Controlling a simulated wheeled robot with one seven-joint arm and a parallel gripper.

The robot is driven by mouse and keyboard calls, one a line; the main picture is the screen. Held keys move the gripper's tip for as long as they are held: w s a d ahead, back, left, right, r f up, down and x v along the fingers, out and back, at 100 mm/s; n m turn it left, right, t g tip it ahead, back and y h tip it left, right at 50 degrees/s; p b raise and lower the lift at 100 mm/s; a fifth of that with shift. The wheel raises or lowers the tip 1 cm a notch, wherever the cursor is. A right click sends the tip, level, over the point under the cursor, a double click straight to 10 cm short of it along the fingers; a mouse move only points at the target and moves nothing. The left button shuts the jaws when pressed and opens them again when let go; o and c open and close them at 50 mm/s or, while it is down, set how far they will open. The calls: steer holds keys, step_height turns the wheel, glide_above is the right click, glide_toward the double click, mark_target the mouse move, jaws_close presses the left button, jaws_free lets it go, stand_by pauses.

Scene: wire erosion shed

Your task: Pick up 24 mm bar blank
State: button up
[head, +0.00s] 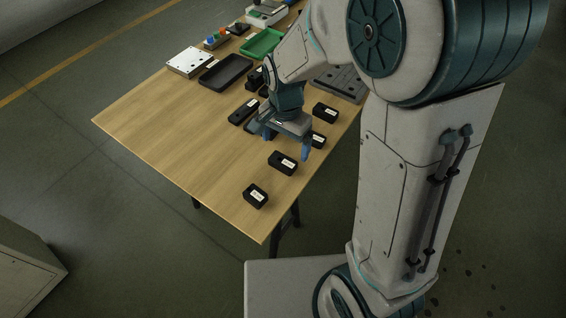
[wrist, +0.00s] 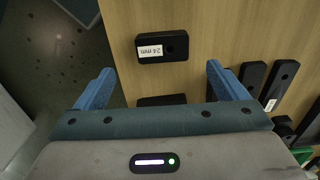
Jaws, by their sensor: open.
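The 24 mm bar blank (wrist: 162,47) is a black block with a white "24 mm" label and a dark round hole, lying on the wooden table. In the head view it appears to be the black block (head: 283,163) just in front of my gripper, though its label is too small to read there. My gripper (wrist: 160,67) is open and empty, with its blue fingers apart. In the wrist view the blank lies beyond the fingertips, roughly centred between them. My gripper is low over the table in the head view (head: 287,141).
Another black block (wrist: 161,100) is partly hidden by my gripper body. More labelled blocks lie nearby, one nearer the front corner (head: 255,196) and one behind (head: 325,112). Long black bars (wrist: 281,85) lie to the right in the wrist view. The table's left part (head: 150,120) is clear.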

mark_target(283, 160)
steer(key=shift+a+f, duration=0.15)
steer(key=shift+f, duration=1.4)
steer(key=shift+a+f, duration=0.1)
steer(key=shift+f, duration=1.45)
steer(key=c, duration=1.5)
steer(key=shift+o, duration=0.2)
steer(key=shift+r, duration=0.15)
